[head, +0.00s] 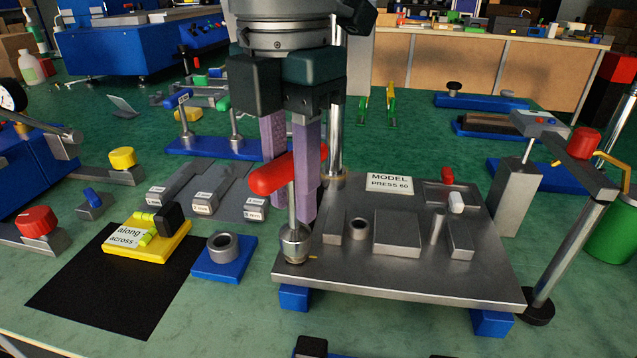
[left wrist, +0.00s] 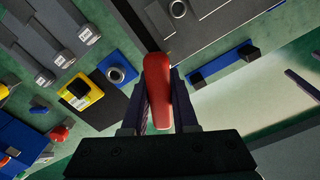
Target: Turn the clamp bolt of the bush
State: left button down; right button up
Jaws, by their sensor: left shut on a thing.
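My left gripper (head: 292,200) comes down from the top centre in the head view, its purple fingers shut on a red crossbar handle (head: 285,172). The red handle also shows between the fingers in the left wrist view (left wrist: 158,85). A thin steel shaft (head: 292,208) runs upright from the handle to a round metal socket or bush (head: 296,243) at the left front corner of the steel press plate (head: 400,285). The bolt itself is hidden, and I cannot tell how the socket sits on it. My right gripper is not in view.
A blue block with a steel ring (head: 222,247) stands just left of the plate. A yellow block marked along and across (head: 147,238) rests on a black mat (head: 100,305). Steel blocks and pins rise from the plate. A post with a red knob (head: 584,143) stands at right.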

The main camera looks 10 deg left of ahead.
aim_at(291, 155)
pick_arm(q)
jog(key=shift+r+p, duration=1.3)
jog(key=shift+r, duration=0.75)
